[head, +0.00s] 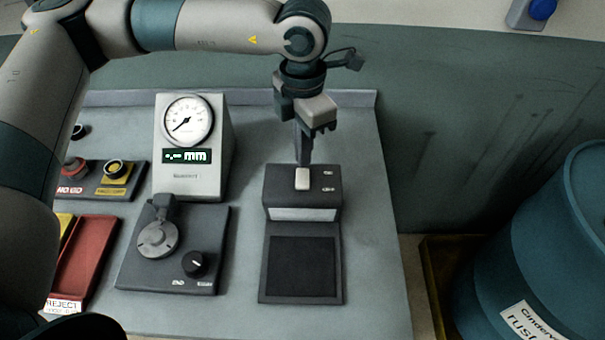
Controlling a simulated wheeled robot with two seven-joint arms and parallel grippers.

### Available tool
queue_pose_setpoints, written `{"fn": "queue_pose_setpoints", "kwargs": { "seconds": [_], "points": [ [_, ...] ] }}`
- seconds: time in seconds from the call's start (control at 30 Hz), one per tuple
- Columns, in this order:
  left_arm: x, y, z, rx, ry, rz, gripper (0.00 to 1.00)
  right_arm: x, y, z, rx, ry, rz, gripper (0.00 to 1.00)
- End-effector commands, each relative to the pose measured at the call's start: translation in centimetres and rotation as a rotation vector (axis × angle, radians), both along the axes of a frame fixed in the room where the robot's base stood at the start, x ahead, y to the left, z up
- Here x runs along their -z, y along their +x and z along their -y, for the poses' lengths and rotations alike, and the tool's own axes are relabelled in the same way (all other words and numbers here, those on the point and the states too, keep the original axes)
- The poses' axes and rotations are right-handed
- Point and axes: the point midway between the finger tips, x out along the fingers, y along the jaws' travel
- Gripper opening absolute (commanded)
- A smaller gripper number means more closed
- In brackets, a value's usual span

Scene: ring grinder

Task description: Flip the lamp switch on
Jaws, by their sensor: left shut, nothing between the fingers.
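The lamp unit (290,210) is a dark box with a pale light strip on its front and a black pad before it, at the right part of the bench. Its switch (303,180) is a small cream rocker on the top face, beside small markings. My left gripper (304,161) points down with its fingers shut and empty. Its tips are right at the far end of the switch; I cannot tell whether they touch it. The light strip looks pale, and I cannot tell if it is lit. My right gripper is not in view.
A gauge (188,122) with a dial and "mm" display stands left of the lamp. A plate with a grey clamp and black knob (195,264) lies before it. A red reject tray (85,262) and ring holders are further left. A blue barrel (560,240) stands right of the bench.

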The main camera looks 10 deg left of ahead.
Motion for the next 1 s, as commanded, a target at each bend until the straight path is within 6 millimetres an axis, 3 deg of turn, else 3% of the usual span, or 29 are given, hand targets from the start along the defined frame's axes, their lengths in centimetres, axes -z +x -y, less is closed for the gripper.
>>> {"fn": "queue_pose_setpoints", "kwargs": {
  "seconds": [0.53,1.0],
  "points": [
    [-3.6,0.0,0.0,0.000,0.001,-0.001,0.00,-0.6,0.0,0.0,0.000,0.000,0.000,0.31],
    [-4.0,0.0,0.0,0.000,0.001,-0.001,0.00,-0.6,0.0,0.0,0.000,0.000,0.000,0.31]
  ]
}}
